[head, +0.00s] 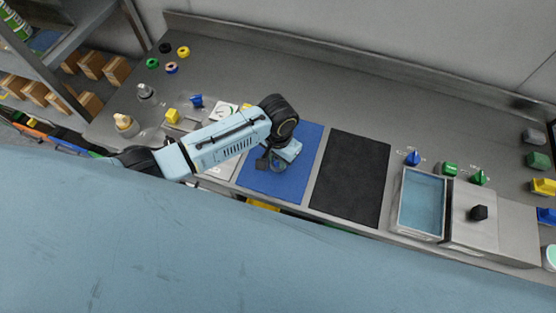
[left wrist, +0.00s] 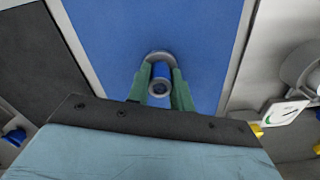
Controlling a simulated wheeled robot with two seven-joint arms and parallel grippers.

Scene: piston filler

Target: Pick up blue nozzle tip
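My left gripper (head: 270,163) is low over the blue mat (head: 257,182), pointing down. In the left wrist view its two green fingers (left wrist: 160,88) stand close on both sides of a blue nozzle tip (left wrist: 160,72) with a grey ring and a dark hole at its near end. The fingers appear shut on it. A grey rounded rim shows at its far end, over the blue mat (left wrist: 205,25). In the head view my wrist hides the nozzle tip. I cannot tell whether it touches the mat. My right gripper is not in view.
A black mat (head: 350,180) lies right of the blue one. Further right are another blue nozzle-like piece (head: 413,158), green pieces and a tray (head: 424,200) of blue liquid. Coloured rings, metal parts and a small blue piece (head: 196,100) stand at left.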

